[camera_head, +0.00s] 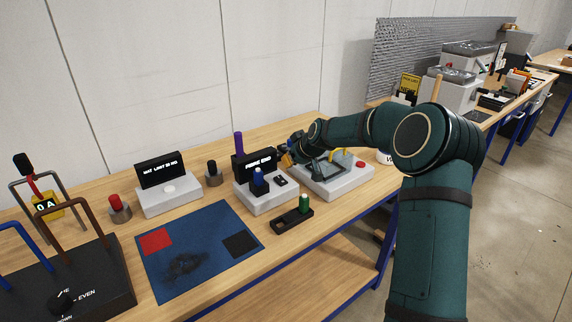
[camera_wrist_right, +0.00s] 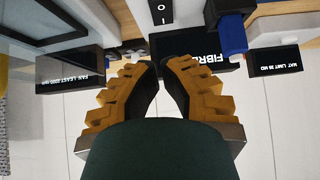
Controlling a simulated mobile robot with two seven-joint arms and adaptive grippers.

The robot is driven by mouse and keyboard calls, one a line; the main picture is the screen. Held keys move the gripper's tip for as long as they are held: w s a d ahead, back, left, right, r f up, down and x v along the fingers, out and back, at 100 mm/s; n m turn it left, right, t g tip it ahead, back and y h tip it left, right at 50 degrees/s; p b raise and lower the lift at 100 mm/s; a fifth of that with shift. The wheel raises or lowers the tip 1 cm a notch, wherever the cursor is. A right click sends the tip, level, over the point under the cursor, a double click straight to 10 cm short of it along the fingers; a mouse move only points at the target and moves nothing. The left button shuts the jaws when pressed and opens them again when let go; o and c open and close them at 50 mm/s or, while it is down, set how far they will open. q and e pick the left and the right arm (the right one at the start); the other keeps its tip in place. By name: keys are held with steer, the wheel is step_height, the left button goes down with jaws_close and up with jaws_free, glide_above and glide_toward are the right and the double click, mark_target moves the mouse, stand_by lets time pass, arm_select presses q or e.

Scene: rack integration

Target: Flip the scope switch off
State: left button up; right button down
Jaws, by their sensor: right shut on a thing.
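The scope is a white box (camera_head: 262,202) with a black display (camera_head: 255,163) reading "FIBRE END". A small black rocker switch (camera_head: 281,181) is on its top. In the right wrist view the rocker switch (camera_wrist_right: 161,13), marked I and O, lies just beyond my fingertips, with a visible gap in the picture. My right gripper (camera_head: 287,157) is beside the display's right edge. In the right wrist view its yellow fingers (camera_wrist_right: 158,63) are drawn together at the tips; what is between them cannot be made out. My left gripper is out of view.
A blue plug (camera_head: 258,180) stands on the scope's front and a purple post (camera_head: 238,144) behind it. A white machine (camera_head: 335,184) is at the right, under my arm. A black tray (camera_head: 290,221) with a green-topped piece lies in front. A blue mat (camera_head: 200,250) is front left.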

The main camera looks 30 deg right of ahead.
steer(key=shift+s+f+v, duration=0.15)
steer(key=shift+v, duration=0.85)
steer(key=shift+s+f+v, duration=0.1)
steer(key=shift+s+v, duration=0.05)
steer(key=shift+v, duration=0.9)
